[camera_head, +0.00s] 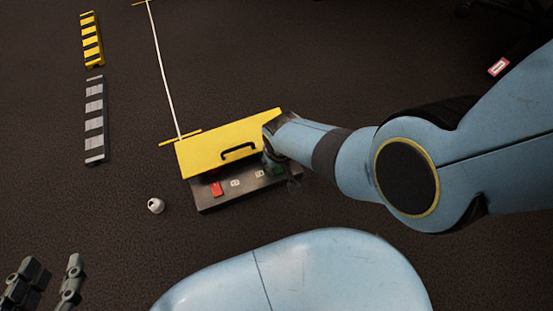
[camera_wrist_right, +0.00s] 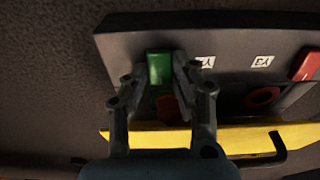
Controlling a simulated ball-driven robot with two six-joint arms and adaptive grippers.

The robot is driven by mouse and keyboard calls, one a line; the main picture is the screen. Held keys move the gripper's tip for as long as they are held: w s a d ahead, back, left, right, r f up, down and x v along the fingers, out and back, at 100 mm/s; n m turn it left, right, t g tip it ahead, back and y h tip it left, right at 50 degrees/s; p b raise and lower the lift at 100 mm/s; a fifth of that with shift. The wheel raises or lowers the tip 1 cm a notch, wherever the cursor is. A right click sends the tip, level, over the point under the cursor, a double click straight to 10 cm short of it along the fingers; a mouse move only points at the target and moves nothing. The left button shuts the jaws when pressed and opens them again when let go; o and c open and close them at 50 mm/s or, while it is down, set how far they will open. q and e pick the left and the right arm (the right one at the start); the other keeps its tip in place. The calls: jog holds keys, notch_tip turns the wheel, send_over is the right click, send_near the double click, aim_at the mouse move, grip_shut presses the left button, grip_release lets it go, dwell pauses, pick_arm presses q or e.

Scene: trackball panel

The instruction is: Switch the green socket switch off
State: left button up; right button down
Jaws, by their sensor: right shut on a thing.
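The green socket switch (camera_wrist_right: 159,68) sits on the dark grey panel (camera_wrist_right: 125,45), beside a white label. My right gripper (camera_wrist_right: 161,72) has one finger on each side of the green switch and is shut on it. In the head view the right gripper (camera_head: 276,165) is at the right end of the panel (camera_head: 225,202), and the green switch (camera_head: 279,171) is mostly hidden by it. Whether the switch is on or off cannot be told. My left gripper (camera_head: 50,278) is at the lower left, fingers apart and empty, away from the panel.
A yellow lid (camera_head: 212,146) with a black handle (camera_head: 239,152) stands open behind the switches. A red switch (camera_head: 216,188) is at the panel's left end. A small white object (camera_head: 156,205) lies on the dark floor. Striped bars (camera_head: 92,40) lie further back left.

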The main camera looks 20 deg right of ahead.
pick_arm(q)
jog(key=shift+s+f, duration=0.3)
pick_arm(e)
jog(key=c, duration=1.1)
grip_release()
pick_arm(q)
jog(key=shift+w, duration=0.1)
pick_arm(e)
jog(key=shift+w, duration=0.1)
